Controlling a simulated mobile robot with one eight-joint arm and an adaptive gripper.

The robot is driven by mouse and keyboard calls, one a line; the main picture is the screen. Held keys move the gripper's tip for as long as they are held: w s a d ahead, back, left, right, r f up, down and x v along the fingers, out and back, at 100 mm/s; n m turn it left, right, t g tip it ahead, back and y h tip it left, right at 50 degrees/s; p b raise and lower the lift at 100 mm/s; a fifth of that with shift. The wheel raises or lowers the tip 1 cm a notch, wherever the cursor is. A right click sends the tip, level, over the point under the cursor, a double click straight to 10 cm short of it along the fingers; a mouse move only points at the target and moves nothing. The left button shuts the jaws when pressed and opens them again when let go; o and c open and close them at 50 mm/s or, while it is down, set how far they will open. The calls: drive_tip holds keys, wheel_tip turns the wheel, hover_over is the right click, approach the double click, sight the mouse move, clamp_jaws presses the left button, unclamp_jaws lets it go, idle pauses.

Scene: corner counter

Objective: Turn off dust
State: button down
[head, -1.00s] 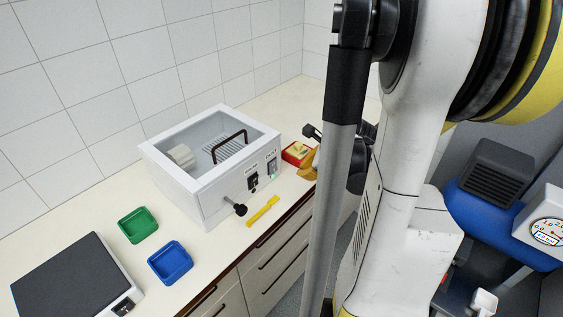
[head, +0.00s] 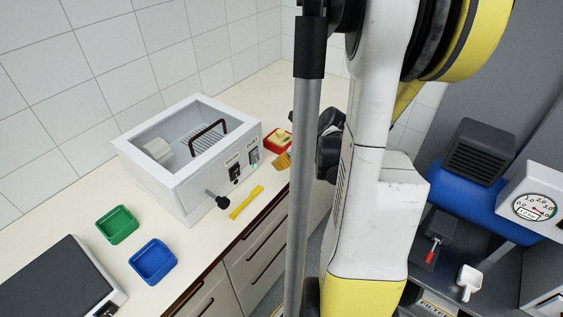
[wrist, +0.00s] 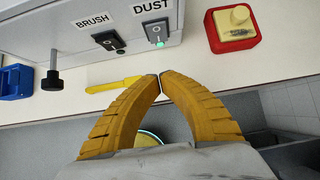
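A white box machine (head: 190,190) with a clear lid and dark handle stands on the counter. The DUST switch (wrist: 157,33) is on its front panel, with a lit green light at its lower edge; it also shows in the head view (head: 254,155). The BRUSH switch (wrist: 108,40) is left of it, with no lit light visible. My gripper (wrist: 160,78) has yellow ribbed fingers whose tips meet, with nothing between them. The tips are below the DUST switch in the wrist view, apart from the panel. In the head view my arm partly hides the gripper.
A yellow tool (wrist: 112,84) lies on the counter before the machine. A black knob (wrist: 52,80) sticks out of its front. A red tray (wrist: 232,42) with a yellow item stands to the right. Green (head: 117,226) and blue (head: 153,263) trays are to the left.

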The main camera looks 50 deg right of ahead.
sight(255, 156)
drive_tip(key=b+x, duration=0.1)
drive_tip(key=x, duration=0.5)
drive_tip(key=shift+f+b, duration=0.15)
drive_tip(key=shift+b, duration=0.2)
drive_tip(key=shift+w, duration=1.2)
drive_tip(key=shift+w+a, duration=0.1)
drive_tip(key=shift+w, duration=0.6)
drive_tip(key=shift+b, duration=0.35)
drive_tip(key=shift+w+f+b, duration=0.35)
drive_tip(key=shift+w+b, duration=0.15)
drive_tip(key=shift+b, duration=0.05)
drive_tip(key=shift+r, duration=0.15)
